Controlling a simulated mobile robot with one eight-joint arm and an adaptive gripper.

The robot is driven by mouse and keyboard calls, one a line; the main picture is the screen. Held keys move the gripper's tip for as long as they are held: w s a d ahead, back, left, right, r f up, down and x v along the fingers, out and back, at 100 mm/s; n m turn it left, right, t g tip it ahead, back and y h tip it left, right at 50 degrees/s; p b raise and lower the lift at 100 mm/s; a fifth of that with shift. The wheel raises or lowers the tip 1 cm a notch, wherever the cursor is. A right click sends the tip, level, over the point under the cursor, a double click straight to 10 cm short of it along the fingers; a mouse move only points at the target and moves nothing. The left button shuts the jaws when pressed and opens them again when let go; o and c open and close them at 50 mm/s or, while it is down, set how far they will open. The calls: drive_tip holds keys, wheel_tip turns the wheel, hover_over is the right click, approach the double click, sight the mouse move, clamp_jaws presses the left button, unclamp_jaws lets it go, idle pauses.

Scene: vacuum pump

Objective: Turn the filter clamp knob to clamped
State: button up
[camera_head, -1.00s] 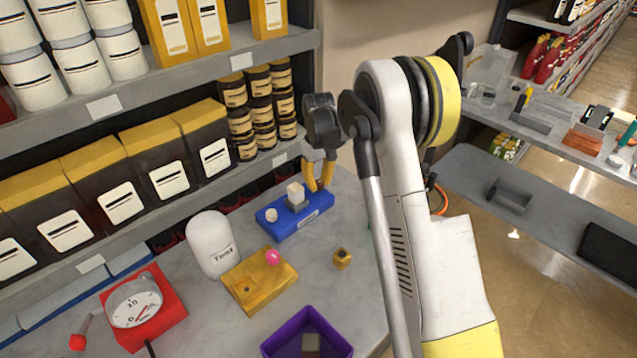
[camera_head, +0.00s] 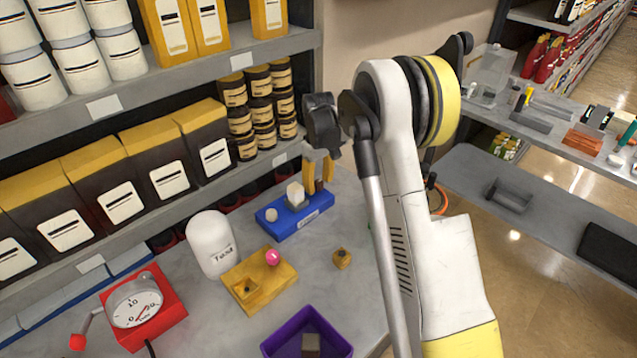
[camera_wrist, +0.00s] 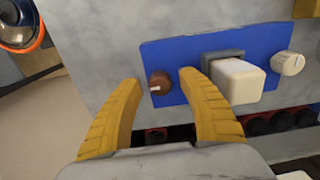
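A blue base (camera_head: 318,208) stands on the grey bench near the shelf. It carries a white block (camera_head: 295,192) in a grey holder and a round white knob (camera_head: 271,214). The wrist view shows the blue base (camera_wrist: 178,52), a brown-red knob (camera_wrist: 160,83) with a pale mark, the white block (camera_wrist: 240,80) and the white knob (camera_wrist: 289,63). My gripper (camera_wrist: 162,82) is open, its yellow fingers on either side of the brown-red knob, with gaps visible on both sides. In the head view my gripper (camera_head: 317,182) is at the base's right end, hiding that knob. No label reads clearly.
A white tank (camera_head: 212,245), a yellow block (camera_head: 260,280) with a pink ball, a red gauge box (camera_head: 165,310), a purple bin (camera_head: 305,325) and a small brass cube (camera_head: 342,258) stand on the bench. Shelves of jars and boxes rise behind. Bare bench lies right of the base.

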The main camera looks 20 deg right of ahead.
sight(319, 182)
wheel_tip(319, 182, up, 12)
idle(0.7)
